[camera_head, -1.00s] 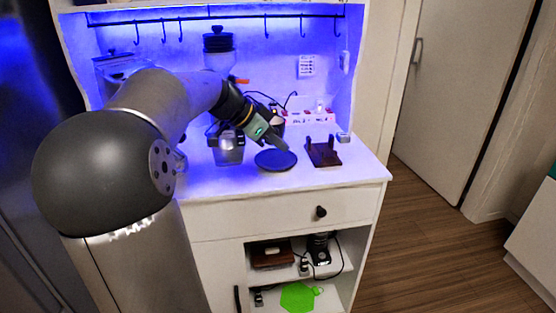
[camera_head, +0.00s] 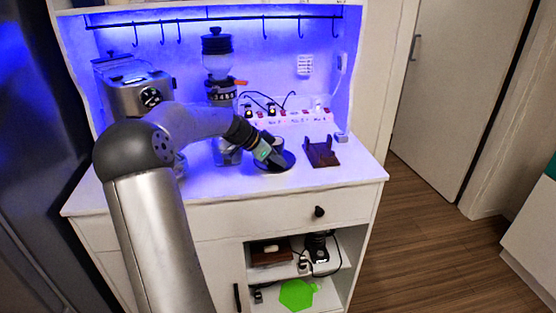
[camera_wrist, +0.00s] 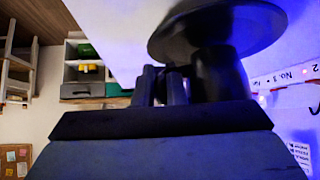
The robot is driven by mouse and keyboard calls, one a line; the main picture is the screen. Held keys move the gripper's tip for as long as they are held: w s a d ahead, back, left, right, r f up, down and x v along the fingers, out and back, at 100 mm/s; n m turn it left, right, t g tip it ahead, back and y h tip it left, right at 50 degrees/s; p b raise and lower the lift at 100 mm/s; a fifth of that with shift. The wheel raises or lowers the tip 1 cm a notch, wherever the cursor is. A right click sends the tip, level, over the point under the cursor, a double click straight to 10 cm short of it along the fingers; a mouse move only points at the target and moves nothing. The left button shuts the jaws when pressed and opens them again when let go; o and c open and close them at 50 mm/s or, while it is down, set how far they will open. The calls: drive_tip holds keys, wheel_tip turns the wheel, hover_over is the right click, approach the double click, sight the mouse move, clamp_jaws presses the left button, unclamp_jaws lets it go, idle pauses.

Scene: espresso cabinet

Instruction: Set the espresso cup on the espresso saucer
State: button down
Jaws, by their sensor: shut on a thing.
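The espresso saucer (camera_head: 287,163) is a dark round disc on the white counter in the head view. It also shows as a dark disc (camera_wrist: 250,25) at the top of the wrist view. The dark espresso cup (camera_wrist: 222,75) is beside my fingers there, its end meeting the saucer's face. It looks seated or nearly so; I cannot tell whether they touch. My gripper (camera_head: 272,157) is low over the saucer, and its fingers (camera_wrist: 163,88) are shut, apparently on the cup's side or handle; the exact grip is hidden. In the head view the cup blends with my dark gripper.
A dark brown stand (camera_head: 321,153) is just right of the saucer. A coffee grinder (camera_head: 219,90) and an espresso machine (camera_head: 138,93) stand behind and left. A power strip (camera_head: 290,119) with cords runs along the back. The counter's front right is clear.

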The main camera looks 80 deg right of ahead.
drive_tip(key=shift+f, duration=0.3)
drive_tip(key=shift+f, duration=0.15)
drive_tip(key=c, duration=1.5)
unclamp_jaws()
drive_tip(key=shift+w+a+r, duration=0.1)
drive_tip(key=shift+r, duration=0.35)
drive_tip(key=v, duration=1.1)
drive_tip(key=shift+w+a+r, duration=0.15)
drive_tip(key=shift+r, duration=0.05)
